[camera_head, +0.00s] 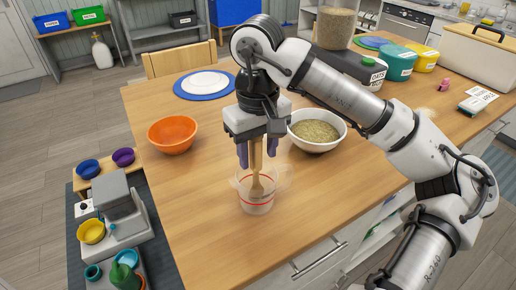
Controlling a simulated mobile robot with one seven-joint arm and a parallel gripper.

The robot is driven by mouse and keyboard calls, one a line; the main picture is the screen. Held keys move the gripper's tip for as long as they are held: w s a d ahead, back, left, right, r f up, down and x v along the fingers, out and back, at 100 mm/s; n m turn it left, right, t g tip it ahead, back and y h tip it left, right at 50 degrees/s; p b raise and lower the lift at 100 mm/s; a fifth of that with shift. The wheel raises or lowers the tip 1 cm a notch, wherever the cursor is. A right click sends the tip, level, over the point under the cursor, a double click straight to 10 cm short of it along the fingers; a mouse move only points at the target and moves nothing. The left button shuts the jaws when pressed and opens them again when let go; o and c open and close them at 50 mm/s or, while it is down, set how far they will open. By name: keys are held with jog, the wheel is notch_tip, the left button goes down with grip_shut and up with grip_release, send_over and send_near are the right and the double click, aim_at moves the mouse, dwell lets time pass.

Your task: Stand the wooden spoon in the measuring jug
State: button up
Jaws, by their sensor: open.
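The measuring jug (256,206) is clear with a red line and stands upright on the wooden table near its front edge. The wooden spoon (257,183) is inside the jug, roughly upright, with its wide end low in the jug and its handle rising above the rim. My gripper (257,150) is directly above the jug, pointing down. Its purple-grey fingers are apart, one on each side of the spoon's handle. The top of the handle is hidden behind the gripper body.
An orange bowl (173,135) stands left of my gripper. A white bowl of grain (316,132) stands close on the right. A white plate (205,82) on a blue one lies behind. Labelled tubs (398,64) stand at back right. The table's front left is clear.

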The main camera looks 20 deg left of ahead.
notch_tip(320, 180, up, 12)
jog(key=shift+r+b, duration=0.1)
jog(key=shift+b, duration=0.2)
dwell(0.5)
